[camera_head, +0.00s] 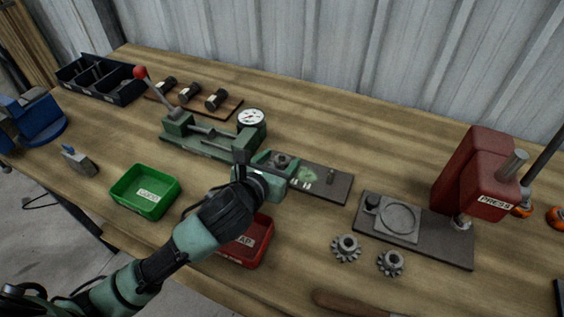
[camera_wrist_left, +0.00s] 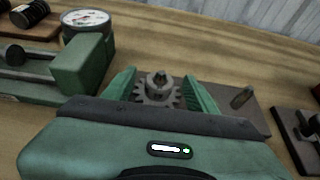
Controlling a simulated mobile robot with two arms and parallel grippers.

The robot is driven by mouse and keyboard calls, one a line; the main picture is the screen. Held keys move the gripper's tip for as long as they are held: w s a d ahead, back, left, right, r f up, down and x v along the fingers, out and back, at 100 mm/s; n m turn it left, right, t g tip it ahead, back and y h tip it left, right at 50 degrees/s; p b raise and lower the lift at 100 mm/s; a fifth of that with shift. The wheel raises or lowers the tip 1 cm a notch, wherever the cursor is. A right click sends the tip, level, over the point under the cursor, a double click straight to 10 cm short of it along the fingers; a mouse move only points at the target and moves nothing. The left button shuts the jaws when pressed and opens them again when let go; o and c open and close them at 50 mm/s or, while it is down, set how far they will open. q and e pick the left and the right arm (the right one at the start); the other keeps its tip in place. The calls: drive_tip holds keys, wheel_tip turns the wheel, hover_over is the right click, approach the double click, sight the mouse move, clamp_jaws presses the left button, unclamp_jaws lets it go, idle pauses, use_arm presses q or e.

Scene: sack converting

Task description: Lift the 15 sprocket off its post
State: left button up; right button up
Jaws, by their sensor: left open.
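A grey toothed sprocket (camera_wrist_left: 157,92) sits on a post on a dark plate (camera_head: 335,188). It also shows in the head view (camera_head: 281,160), partly hidden by my gripper. My left gripper (camera_head: 278,165) is open over the left end of the plate. In the left wrist view its two green fingers (camera_wrist_left: 160,90) stand on either side of the sprocket, with the post's top showing in the middle. I cannot tell whether the fingers touch the teeth. A second, bare post (camera_head: 331,174) stands at the plate's right. My right gripper is not in view.
A green gauge fixture (camera_head: 195,140) with a dial stands behind left. A green tray (camera_head: 145,191) and a red tray (camera_head: 262,245) lie in front. Two loose sprockets (camera_head: 347,248) (camera_head: 391,263) lie near the red press (camera_head: 475,178). The back middle of the bench is clear.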

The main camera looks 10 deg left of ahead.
use_arm(q)
drive_tip(key=shift+x, duration=0.95)
drive_tip(key=shift+c, duration=0.4)
drive_tip(key=c, duration=1)
clamp_jaws()
